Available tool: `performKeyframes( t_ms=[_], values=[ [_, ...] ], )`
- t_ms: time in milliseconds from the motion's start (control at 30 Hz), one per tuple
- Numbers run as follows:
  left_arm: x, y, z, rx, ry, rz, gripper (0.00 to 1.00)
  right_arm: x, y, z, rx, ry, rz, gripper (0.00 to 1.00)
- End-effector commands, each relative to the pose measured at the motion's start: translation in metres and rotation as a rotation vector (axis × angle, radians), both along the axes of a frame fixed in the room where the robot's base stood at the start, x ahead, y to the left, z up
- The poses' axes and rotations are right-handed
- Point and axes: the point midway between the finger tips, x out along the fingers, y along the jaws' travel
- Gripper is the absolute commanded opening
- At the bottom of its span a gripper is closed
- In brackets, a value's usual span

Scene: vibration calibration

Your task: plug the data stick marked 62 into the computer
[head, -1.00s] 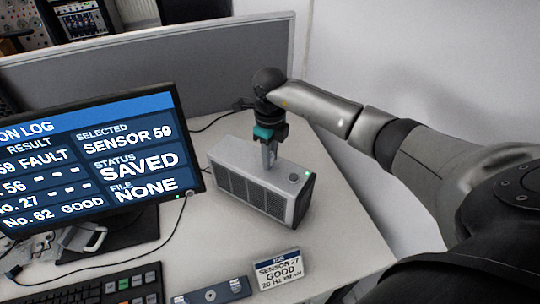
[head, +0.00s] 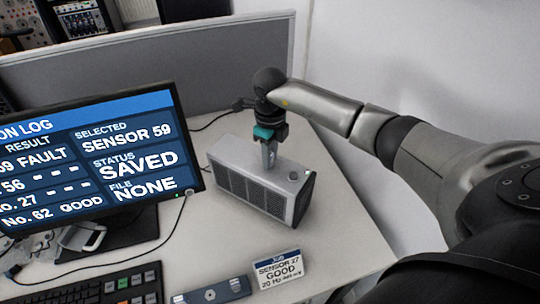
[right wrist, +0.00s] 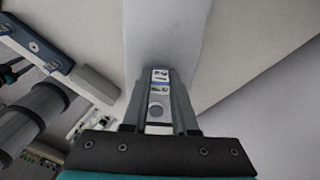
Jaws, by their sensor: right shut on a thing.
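My right gripper (head: 268,152) points down over the top of a grey box with a dark grille (head: 250,190). It is shut on a small labelled piece (right wrist: 160,82), seen between the fingers in the right wrist view, with white and blue markings too small to read. I cannot tell whether this is the data stick marked 62, or whether it touches the box. The monitor (head: 95,165) reads "SENSOR 59", "SAVED", "FILE NONE" and "No. 62 GOOD". No piece readable as the computer's port shows. My left gripper cannot be made out.
A card (head: 278,269) reading "SENSOR 27 GOOD" stands on the desk (head: 345,240) beside a blue-grey panel (head: 212,291). A keyboard (head: 90,290) lies front left. A grey partition (head: 150,65) runs behind. The desk right of the box is clear.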

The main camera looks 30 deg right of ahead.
Motion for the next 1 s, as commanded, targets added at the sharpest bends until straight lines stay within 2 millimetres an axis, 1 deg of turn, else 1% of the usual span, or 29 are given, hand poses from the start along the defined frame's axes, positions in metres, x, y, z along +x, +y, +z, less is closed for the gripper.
performKeyframes(
  t_ms=[800, 833, 1000],
  values=[
    [0.0004, 0.0005, -0.0016, 0.001, 0.000, 0.001, 0.50, -0.0013, 0.0000, -0.0036, -0.001, 0.005, 0.000, 0.00],
    [0.0003, 0.0005, -0.0015, 0.001, 0.000, 0.001, 0.50, -0.0013, 0.0000, -0.0036, -0.001, 0.005, 0.000, 0.27],
    [0.0003, 0.0005, -0.0015, 0.001, 0.000, 0.001, 0.50, -0.0010, 0.0000, -0.0032, -0.001, 0.004, 0.000, 0.47]
  ],
)
